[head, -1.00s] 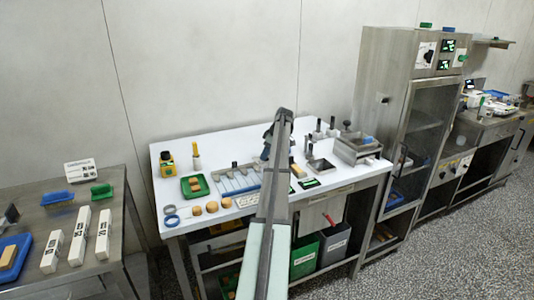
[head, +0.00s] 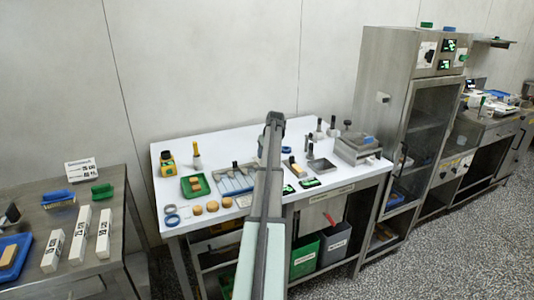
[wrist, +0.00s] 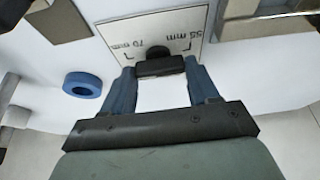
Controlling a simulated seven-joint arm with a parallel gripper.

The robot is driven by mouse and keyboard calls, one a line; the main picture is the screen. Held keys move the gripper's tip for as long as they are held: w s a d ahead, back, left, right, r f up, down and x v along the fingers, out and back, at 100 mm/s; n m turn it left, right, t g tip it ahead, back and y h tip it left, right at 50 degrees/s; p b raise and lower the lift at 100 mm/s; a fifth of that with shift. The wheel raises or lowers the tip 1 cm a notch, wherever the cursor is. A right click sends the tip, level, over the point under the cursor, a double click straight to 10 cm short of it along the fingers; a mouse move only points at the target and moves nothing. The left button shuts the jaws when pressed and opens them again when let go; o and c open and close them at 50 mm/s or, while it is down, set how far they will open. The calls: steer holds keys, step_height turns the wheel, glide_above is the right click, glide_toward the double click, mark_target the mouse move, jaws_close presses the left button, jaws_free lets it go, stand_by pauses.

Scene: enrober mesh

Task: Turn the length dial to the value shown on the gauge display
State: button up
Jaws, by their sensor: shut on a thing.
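In the wrist view, the dial's black knob (wrist: 159,66) stands on a white plate (wrist: 120,29) printed with "70 mm" and "55 mm", upside down in this view. My gripper (wrist: 158,72) has its blue fingers closed on the two ends of the knob's bar. The knob's pointer direction cannot be made out. In the head view my arm hides the gripper and the dial. Two small displays with green figures, (head: 289,189) and (head: 310,183), lie at the front of the white table; their figures are too small to read.
A blue ring (wrist: 82,85) lies beside the plate. The white table (head: 232,147) also holds a green tray (head: 205,190), a tray of metal bars (head: 236,190) and a metal fixture (head: 357,153). Bins stand below, and a steel cabinet (head: 384,75) stands to the right.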

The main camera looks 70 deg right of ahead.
steer(key=shift+m, duration=0.3)
steer(key=o, duration=1.1)
steer(key=shift+c, duration=0.2)
steer(key=shift+r, duration=0.1)
steer(key=v, duration=1.3)
steer(key=shift+a+r, duration=0.2)
steer(key=shift+r, duration=0.2)
steer(key=shift+w, duration=0.15)
